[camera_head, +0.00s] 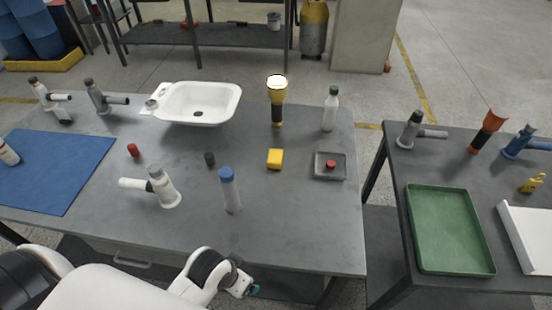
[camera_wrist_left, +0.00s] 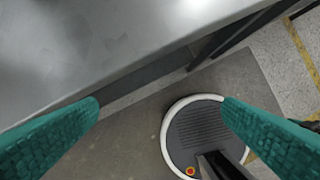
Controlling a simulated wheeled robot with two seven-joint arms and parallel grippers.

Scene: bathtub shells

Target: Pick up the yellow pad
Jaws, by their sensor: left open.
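The yellow pad (camera_head: 275,158) is a small block lying on the right part of the grey table (camera_head: 300,230), between a standing flashlight and a small grey tray. My left gripper (camera_head: 250,290) is low at the bottom of the head view, in front of the table's near edge and well apart from the pad. In the left wrist view its two teal fingers are spread wide with nothing between them (camera_wrist_left: 160,103). The pad is not in the left wrist view. My right gripper is not in view.
The table in front of the pad is clear.

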